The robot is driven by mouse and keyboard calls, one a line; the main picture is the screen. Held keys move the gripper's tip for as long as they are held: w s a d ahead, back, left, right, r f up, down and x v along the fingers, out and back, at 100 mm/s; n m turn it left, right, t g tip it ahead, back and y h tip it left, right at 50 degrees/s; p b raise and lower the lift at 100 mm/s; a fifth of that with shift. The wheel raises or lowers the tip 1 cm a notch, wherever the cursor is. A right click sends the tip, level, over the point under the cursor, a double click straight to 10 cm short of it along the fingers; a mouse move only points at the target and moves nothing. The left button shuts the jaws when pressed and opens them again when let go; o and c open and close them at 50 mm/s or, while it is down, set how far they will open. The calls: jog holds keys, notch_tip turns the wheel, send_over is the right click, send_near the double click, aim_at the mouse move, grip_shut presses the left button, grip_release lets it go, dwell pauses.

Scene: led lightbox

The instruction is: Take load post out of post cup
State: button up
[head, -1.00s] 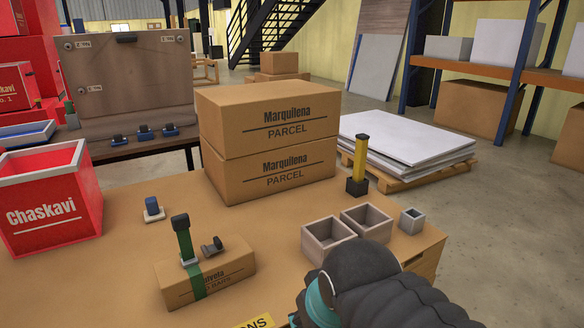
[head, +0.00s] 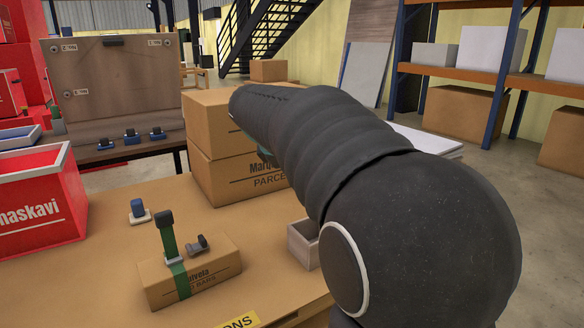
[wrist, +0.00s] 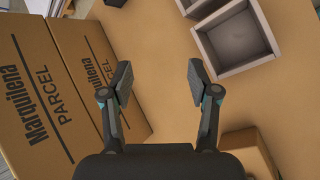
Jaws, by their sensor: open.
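My gripper (wrist: 160,82) is open and empty above the tan tabletop, between the stacked parcels and the grey bins. In the head view my arm covers the gripper and the spot where a yellow post with a black top stood in a black square cup a second ago. That post does not show in the head view now. A small dark piece (wrist: 115,2) at the top edge of the wrist view may be the black cup; too little shows to be sure. A green upright (head: 168,234) with a dark top stands on a small parcel (head: 207,271).
Two stacked Marquilena parcels (head: 212,142) stand close behind my arm and at the left of the wrist view (wrist: 45,100). An open grey bin (wrist: 204,58) lies at the upper right there.

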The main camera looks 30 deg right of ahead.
jog(key=w+d+f+n+g+h+b, duration=0.2)
jog(key=w+d+n+h, duration=0.4)
jog(key=w+d, duration=0.85)
jog(key=w+d+f+n+b, duration=0.1)
jog(key=d+f+b, duration=0.1)
jog(key=d+f, duration=0.4)
jog(key=shift+d+g+y, duration=0.3)
jog(key=shift+d+y, duration=0.1)
jog(key=shift+d, duration=2.4)
jog(key=shift+r, duration=0.15)
grip_shut()
